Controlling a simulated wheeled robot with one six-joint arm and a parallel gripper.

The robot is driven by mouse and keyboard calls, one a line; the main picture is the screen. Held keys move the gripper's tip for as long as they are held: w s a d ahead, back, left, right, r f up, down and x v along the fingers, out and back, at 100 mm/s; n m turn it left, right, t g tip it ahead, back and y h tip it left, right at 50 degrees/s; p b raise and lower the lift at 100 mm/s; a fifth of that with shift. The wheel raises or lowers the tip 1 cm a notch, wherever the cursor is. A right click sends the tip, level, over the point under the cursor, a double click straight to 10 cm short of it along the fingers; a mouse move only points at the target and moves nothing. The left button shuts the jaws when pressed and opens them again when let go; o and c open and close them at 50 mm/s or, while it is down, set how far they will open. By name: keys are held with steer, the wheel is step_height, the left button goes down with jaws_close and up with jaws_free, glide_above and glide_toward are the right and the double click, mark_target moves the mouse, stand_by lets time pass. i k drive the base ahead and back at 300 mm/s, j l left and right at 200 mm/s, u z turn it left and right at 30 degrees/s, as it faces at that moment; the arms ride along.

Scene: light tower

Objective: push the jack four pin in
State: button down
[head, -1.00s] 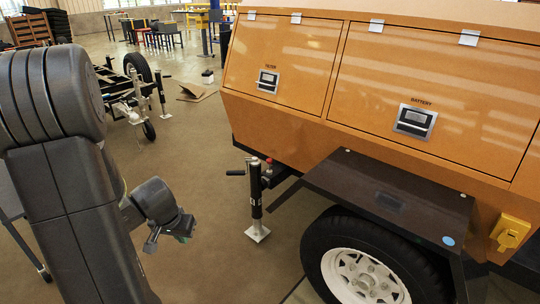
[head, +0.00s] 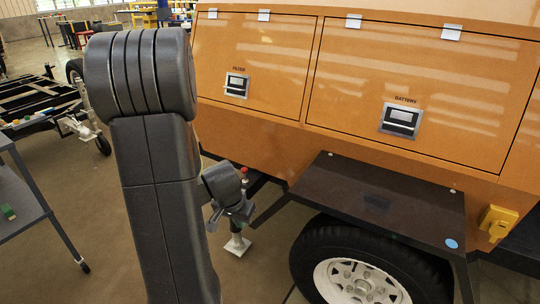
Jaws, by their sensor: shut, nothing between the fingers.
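A jack stands at the lower left corner of the orange light tower body (head: 262,120). My arm and gripper hide most of its post. Its white foot (head: 237,246) rests on the floor, and a small red knob (head: 244,170) shows near its top. I cannot read a number on it, and I cannot make out its pin. My gripper (head: 226,222) is shut and empty. In the picture it overlaps the jack's post; whether it touches the post cannot be told.
A dark fender (head: 375,195) juts out over a wheel (head: 360,270) to the right of the jack. A grey cart (head: 25,205) stands at the left. Another trailer frame (head: 40,105) is behind it. Open floor (head: 115,225) lies between the cart and my arm.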

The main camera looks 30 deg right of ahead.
mark_target(244, 170)
steer(key=i+l+z, duration=0.1)
steer(key=i+z, duration=0.2)
steer(key=i, duration=1.3)
